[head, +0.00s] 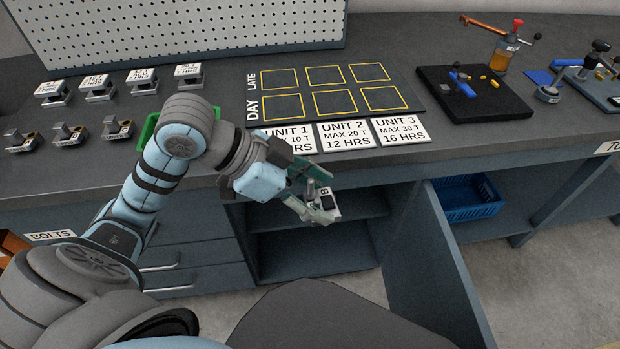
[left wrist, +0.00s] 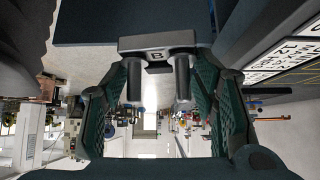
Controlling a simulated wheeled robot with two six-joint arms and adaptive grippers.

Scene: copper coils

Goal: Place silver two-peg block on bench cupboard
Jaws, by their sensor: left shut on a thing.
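My left gripper (head: 310,200) is shut on the silver two-peg block (head: 326,205), in front of the open bench cupboard (head: 305,243). In the left wrist view, the block (left wrist: 158,42) lies between the two green-padded fingers of the left gripper (left wrist: 160,95). It shows a letter B and two dark pegs. In the head view the block is below the bench top's front edge, at about the height of the cupboard's upper shelf. I cannot tell whether it touches the shelf. The cupboard door (head: 440,270) stands open to the right. My right gripper is not in view.
The bench top (head: 220,115) carries several labelled blocks at the left, a yellow-outlined board (head: 335,92), and UNIT cards (head: 345,136) along the front edge. Drawers (head: 185,262) lie left of the cupboard. A blue crate (head: 466,198) sits under the bench, right of the door.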

